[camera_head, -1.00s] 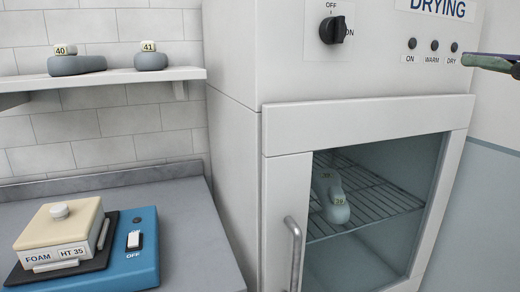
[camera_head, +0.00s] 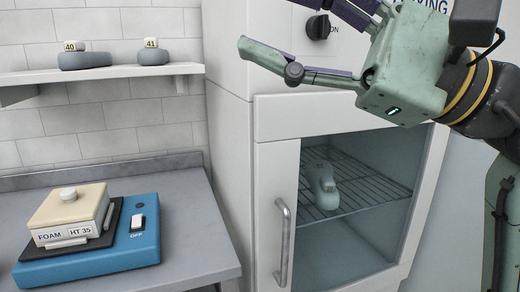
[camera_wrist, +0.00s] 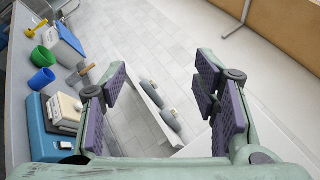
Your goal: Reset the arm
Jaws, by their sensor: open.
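My gripper (camera_head: 275,22) is open and empty. In the head view it reaches in from the upper right, in front of the top of the white drying cabinet (camera_head: 228,110). It hides most of the DRYING sign and the indicator lights. In the wrist view its two padded fingers (camera_wrist: 160,92) stand well apart with nothing held. My arm crosses the cabinet's right side. The cabinet's glass door looks shut, with its metal handle (camera_head: 283,240) at the left. A grey foot-shaped form (camera_head: 325,190) lies on the wire rack inside. The black knob (camera_head: 318,27) is partly hidden by a finger.
A wall shelf (camera_head: 110,78) holds forms 40 (camera_head: 85,61) and 41 (camera_head: 152,57). A blue heater (camera_head: 100,262) with a cream FOAM block (camera_head: 68,210) stands on the grey bench. Green (camera_wrist: 42,57) and blue (camera_wrist: 42,78) cups stand further along in the wrist view.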

